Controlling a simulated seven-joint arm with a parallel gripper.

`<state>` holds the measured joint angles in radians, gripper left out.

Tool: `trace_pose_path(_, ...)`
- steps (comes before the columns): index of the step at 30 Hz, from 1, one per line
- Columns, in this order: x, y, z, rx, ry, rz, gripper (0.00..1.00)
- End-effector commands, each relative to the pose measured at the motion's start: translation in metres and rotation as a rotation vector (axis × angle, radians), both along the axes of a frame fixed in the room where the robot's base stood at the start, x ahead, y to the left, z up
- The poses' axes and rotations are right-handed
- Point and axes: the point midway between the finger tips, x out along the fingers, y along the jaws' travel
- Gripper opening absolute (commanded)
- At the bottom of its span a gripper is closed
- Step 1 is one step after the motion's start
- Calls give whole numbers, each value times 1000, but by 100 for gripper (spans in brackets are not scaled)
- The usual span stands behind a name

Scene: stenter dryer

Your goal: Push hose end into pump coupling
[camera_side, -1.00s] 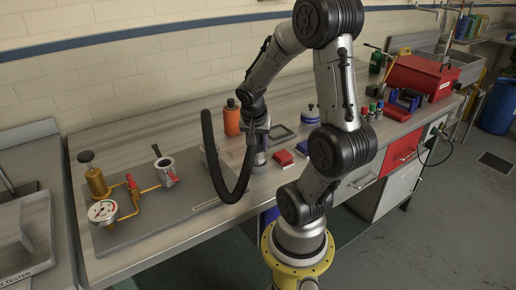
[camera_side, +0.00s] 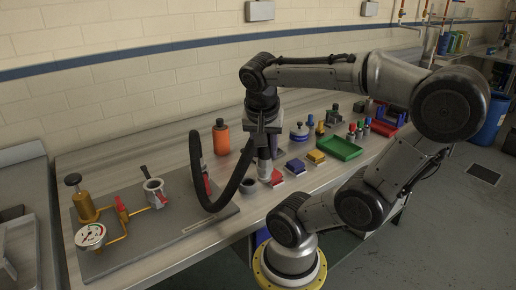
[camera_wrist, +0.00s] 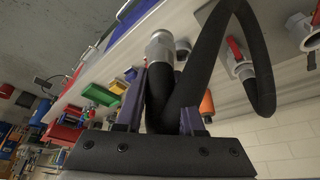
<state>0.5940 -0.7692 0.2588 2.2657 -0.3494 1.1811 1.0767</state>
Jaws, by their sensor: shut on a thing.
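My gripper (camera_side: 264,150) points down over the bench, shut on a black hose (camera_side: 241,170). In the wrist view the hose (camera_wrist: 205,70) passes between the fingers. A silver fitting (camera_wrist: 161,46) shows past the fingertips and also below the gripper in the side view (camera_side: 264,168); I cannot tell whether it is the hose's end. The pump coupling (camera_side: 154,188), grey with a dark lever and red part, stands on the plate, left of and apart from the hose.
A grey plate (camera_side: 175,222) carries brass pipework and a gauge (camera_side: 90,236). A red lever (camera_side: 206,186) shows behind the hose. An orange bottle (camera_side: 221,137) stands behind it.

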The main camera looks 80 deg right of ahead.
Motion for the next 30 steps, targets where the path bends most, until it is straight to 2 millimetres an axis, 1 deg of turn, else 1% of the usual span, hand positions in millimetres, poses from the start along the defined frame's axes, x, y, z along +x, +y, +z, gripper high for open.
trace_pose_path(3,-3,5,3,-1,-1,8,0)
trace_pose_path(5,0,5,8,-1,-1,16,0)
trace_pose_path(7,7,2,17,-1,-2,22,0)
trace_pose_path(8,11,-1,22,0,-1,27,0)
trace_pose_path(11,37,-11,40,1,1,65,0)
trace_pose_path(14,71,-21,56,2,2,122,0)
trace_pose_path(15,86,-24,62,2,1,147,0)
trace_pose_path(17,109,-28,68,2,2,182,0)
trace_pose_path(18,124,-29,71,2,2,207,0)
trace_pose_path(20,149,-31,75,3,3,246,0)
trace_pose_path(21,165,-31,76,3,4,272,0)
trace_pose_path(23,190,-30,76,3,3,311,0)
trace_pose_path(24,207,-28,75,3,3,337,0)
trace_pose_path(27,247,-20,68,3,4,400,0)
trace_pose_path(30,277,-9,57,3,4,452,0)
